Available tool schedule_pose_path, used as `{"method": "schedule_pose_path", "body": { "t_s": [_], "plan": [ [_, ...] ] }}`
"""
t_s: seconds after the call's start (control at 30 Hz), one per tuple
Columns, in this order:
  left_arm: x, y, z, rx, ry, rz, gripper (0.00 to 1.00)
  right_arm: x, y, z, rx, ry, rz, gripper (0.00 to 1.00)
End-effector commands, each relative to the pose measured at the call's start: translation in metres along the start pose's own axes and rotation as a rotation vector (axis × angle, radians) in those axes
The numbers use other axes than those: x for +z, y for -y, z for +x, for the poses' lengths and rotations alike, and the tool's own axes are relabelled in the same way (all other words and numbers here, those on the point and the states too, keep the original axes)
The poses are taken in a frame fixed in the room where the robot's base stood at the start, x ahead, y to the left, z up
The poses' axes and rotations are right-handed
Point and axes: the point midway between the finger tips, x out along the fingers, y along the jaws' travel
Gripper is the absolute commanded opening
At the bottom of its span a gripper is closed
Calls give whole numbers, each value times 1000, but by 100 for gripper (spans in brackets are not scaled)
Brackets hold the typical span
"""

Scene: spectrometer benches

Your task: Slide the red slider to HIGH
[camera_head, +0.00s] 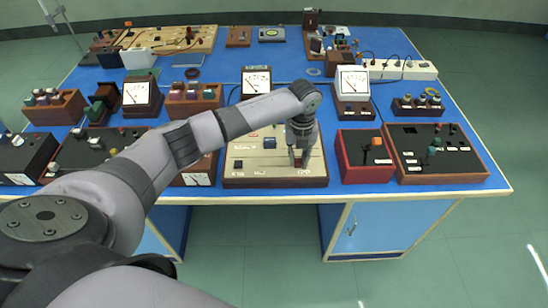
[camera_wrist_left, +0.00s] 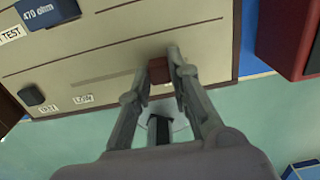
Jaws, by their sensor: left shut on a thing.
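The beige panel (camera_head: 262,178) with a wooden rim sits at the front middle of the blue table. It also shows in the left wrist view (camera_wrist_left: 110,62). The red slider (camera_wrist_left: 159,71) is a small dark red block near the panel's front edge, on the right part of a thin groove. My left gripper (camera_head: 298,160) reaches down over the right part of the panel. In the left wrist view its fingers (camera_wrist_left: 159,75) are closed on both sides of the slider. A LOW label (camera_wrist_left: 84,99) lies left of the slider. I cannot read a HIGH label. My right gripper is not seen.
A blue 470 ohm block (camera_wrist_left: 48,12) and a black knob (camera_wrist_left: 31,95) are on the panel, left of the slider. A red box (camera_head: 366,160) stands just right of the panel. Several meters and switch boxes fill the table behind.

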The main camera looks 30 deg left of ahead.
Motion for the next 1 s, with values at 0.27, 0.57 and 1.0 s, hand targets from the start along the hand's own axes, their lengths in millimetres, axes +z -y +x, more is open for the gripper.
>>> {"method": "schedule_pose_path", "body": {
  "t_s": [0.27, 0.57, 1.0],
  "plan": [
    [1, 21, 0, 5, 3, -1, 0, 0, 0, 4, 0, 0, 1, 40],
    [1, 22, -1, 2, 3, 0, 23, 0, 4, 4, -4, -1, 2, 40],
    [1, 20, 0, 7, 2, 0, 38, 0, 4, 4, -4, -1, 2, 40]
  ]
}}
